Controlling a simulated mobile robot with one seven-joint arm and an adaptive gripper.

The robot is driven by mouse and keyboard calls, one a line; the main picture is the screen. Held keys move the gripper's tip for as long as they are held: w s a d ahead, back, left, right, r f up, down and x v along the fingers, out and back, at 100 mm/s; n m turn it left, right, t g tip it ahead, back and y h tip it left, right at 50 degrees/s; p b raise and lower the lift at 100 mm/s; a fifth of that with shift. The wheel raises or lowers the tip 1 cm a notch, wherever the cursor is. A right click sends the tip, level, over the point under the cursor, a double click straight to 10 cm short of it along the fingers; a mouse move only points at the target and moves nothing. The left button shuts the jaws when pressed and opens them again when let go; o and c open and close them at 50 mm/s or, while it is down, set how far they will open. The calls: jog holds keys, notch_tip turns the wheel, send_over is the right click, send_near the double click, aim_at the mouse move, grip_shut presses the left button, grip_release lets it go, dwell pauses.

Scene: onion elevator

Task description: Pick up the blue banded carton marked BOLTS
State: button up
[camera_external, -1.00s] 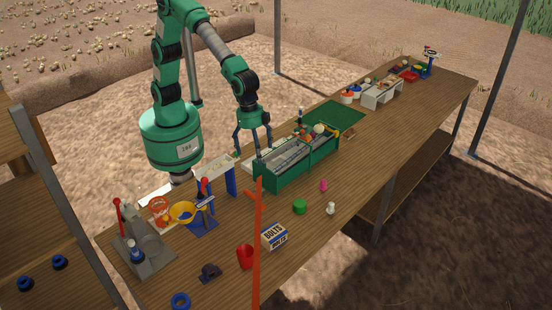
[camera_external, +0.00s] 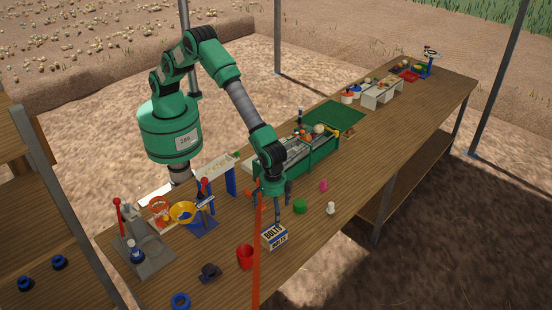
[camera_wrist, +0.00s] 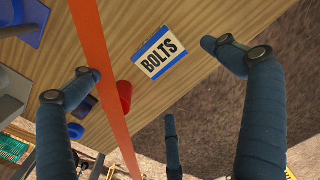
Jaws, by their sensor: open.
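The blue banded carton marked BOLTS (camera_external: 274,238) lies on the wooden table near its front edge. In the wrist view the carton (camera_wrist: 159,52) shows its white face with the word BOLTS and blue bands, between and beyond my spread fingers. My gripper (camera_external: 275,208) is open and empty, pointing down just above and behind the carton. In the wrist view my gripper (camera_wrist: 150,85) shows its dark fingers apart, with nothing between them. In the external view a finger partly overlaps the carton's top, and I cannot tell whether it touches.
An orange upright post (camera_external: 257,260) stands close to the left of the carton and crosses the wrist view (camera_wrist: 99,60). A red cup (camera_external: 245,257) is to the left. A green cylinder (camera_external: 299,206) and a white piece (camera_external: 331,208) are to the right. The green crate (camera_external: 313,163) is behind.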

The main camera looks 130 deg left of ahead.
aim_at(274, 232)
jog(key=shift+w+d+f, duration=0.1)
jog(key=shift+w+f, duration=0.05)
jog(key=shift+f, duration=0.3)
jog(key=shift+w+d+f, duration=0.1)
jog(key=shift+f, duration=0.35)
jog(key=shift+f, duration=4.3)
jog(key=shift+f, duration=2.6)
jog(key=c, duration=1.8)
